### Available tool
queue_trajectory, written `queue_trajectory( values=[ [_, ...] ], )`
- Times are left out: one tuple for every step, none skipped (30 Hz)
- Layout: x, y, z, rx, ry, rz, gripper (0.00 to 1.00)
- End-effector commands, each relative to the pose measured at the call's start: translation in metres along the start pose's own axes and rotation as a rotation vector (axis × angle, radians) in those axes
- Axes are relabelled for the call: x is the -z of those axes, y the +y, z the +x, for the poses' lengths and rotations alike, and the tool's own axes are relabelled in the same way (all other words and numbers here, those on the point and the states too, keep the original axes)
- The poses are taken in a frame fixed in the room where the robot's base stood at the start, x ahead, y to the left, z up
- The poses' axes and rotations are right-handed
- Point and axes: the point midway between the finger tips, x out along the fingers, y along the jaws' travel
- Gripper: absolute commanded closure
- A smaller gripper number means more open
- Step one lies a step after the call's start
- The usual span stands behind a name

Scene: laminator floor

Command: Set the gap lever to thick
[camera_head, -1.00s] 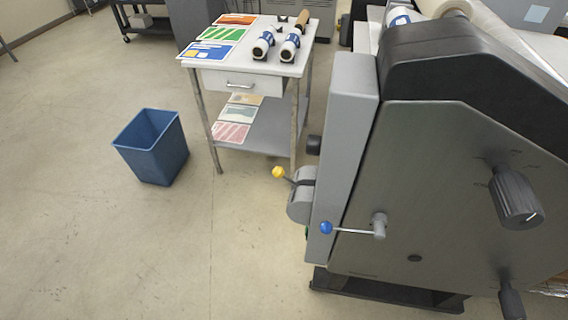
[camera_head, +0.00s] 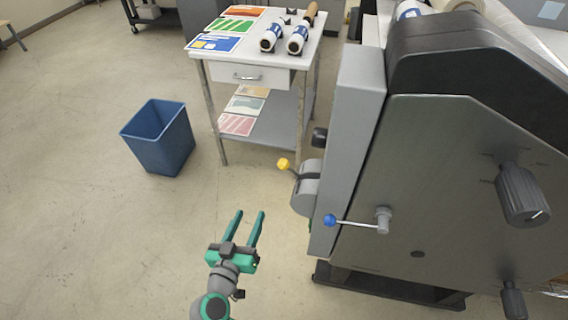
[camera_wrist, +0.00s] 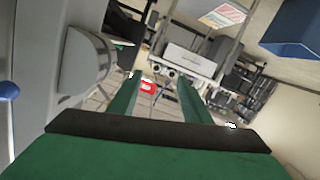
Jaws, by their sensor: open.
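The laminator (camera_head: 440,190) stands at the right with two levers. One has a yellow knob (camera_head: 283,164) on an arm from a rounded grey housing (camera_head: 307,187). The other has a blue knob (camera_head: 330,220) on a thin rod running left from a pivot (camera_head: 383,219) on the side panel. I cannot read which is the gap lever, or any thick mark. My green gripper (camera_head: 250,213) is open and empty, left of and below both knobs, apart from them. In the wrist view the grey housing (camera_wrist: 88,60) and blue knob (camera_wrist: 8,91) show at left; the yellow knob is not discernible.
A blue bin (camera_head: 158,139) stands on the floor at the left. A small table (camera_head: 247,58) with rolls and coloured sheets stands behind the levers. Two dark knobs (camera_head: 523,195) (camera_head: 513,300) stick out at the laminator's right. The floor around my gripper is clear.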

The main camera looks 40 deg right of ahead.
Motion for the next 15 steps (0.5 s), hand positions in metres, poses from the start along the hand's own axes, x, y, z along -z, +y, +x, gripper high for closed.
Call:
queue_trajectory(
  values=[
    [0.022, 0.004, 0.008, -0.065, 0.018, 0.045, 0.55],
    [0.032, 0.008, 0.011, -0.107, 0.026, 0.073, 0.55],
    [0.044, 0.014, 0.014, -0.162, 0.036, 0.108, 0.55],
    [0.054, 0.019, 0.016, -0.202, 0.044, 0.135, 0.55],
    [0.063, 0.023, 0.017, -0.239, 0.052, 0.163, 0.55],
    [0.074, 0.029, 0.017, -0.286, 0.062, 0.197, 0.55],
    [0.081, 0.033, 0.017, -0.318, 0.069, 0.222, 0.55],
    [0.088, 0.036, 0.017, -0.348, 0.076, 0.244, 0.55],
    [0.095, 0.04, 0.016, -0.382, 0.084, 0.273, 0.55],
    [0.101, 0.043, 0.015, -0.404, 0.09, 0.292, 0.55],
    [0.104, 0.045, 0.014, -0.425, 0.094, 0.309, 0.55],
    [0.109, 0.048, 0.013, -0.446, 0.1, 0.327, 0.55],
    [0.112, 0.05, 0.012, -0.46, 0.102, 0.338, 0.55],
    [0.114, 0.051, 0.011, -0.471, 0.105, 0.347, 0.55],
    [0.116, 0.053, 0.012, -0.482, 0.108, 0.357, 0.55]
  ],
)
